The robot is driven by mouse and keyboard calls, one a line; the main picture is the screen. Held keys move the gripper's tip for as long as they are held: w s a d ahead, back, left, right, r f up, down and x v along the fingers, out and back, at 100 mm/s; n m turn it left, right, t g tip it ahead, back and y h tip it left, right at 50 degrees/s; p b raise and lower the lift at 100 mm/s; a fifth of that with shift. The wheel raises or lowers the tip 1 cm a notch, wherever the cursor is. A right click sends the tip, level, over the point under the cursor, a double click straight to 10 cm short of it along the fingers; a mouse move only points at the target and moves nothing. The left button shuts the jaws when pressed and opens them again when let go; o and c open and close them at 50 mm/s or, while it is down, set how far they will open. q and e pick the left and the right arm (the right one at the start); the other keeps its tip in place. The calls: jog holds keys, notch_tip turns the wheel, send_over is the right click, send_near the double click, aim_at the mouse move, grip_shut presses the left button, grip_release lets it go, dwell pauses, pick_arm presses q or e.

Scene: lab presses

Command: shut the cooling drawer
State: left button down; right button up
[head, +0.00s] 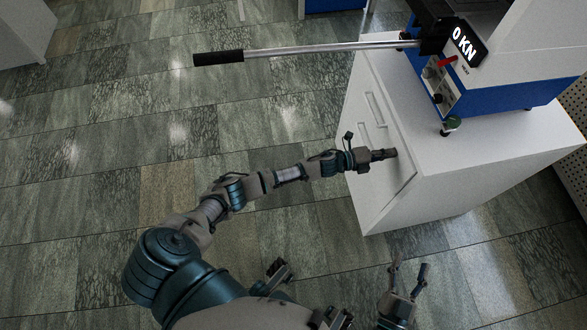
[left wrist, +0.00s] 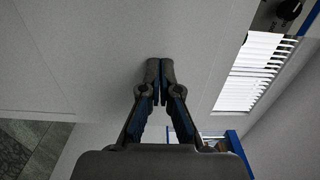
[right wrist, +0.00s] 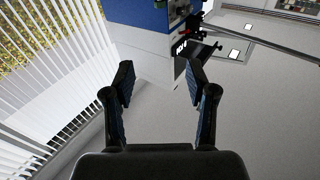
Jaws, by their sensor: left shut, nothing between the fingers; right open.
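The white cabinet (head: 440,195) stands at the right of the head view. Its front face carries drawer fronts with recessed handles (head: 375,108); I take the cooling drawer (head: 398,125) to be among these. No wide gap shows around it, but I cannot tell whether it is flush. My left gripper (head: 392,153) is shut and empty, its tips at the white front. In the left wrist view the closed fingertips (left wrist: 160,64) point at a plain white panel (left wrist: 100,50), touching or very close. My right gripper (head: 408,268) is open and empty, low in front of the cabinet.
A blue and white press (head: 500,90) with a "0 KN" display stands on the cabinet. Its long lever (head: 300,49) reaches left above my left arm. The tiled floor (head: 120,130) left of the cabinet is clear. White blinds (right wrist: 40,80) show in the right wrist view.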

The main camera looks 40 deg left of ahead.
pick_arm(q)
jog(key=shift+w+d+r, duration=0.2)
jog(key=shift+w+d, duration=0.25)
jog(key=shift+d, duration=0.05)
pick_arm(e)
jog(key=shift+a+r+t, duration=0.1)
jog(key=shift+r+t, duration=0.3)
jog(key=shift+r, duration=0.1)
pick_arm(q)
jog(key=shift+r, duration=0.1)
pick_arm(e)
jog(key=shift+a, duration=0.2)
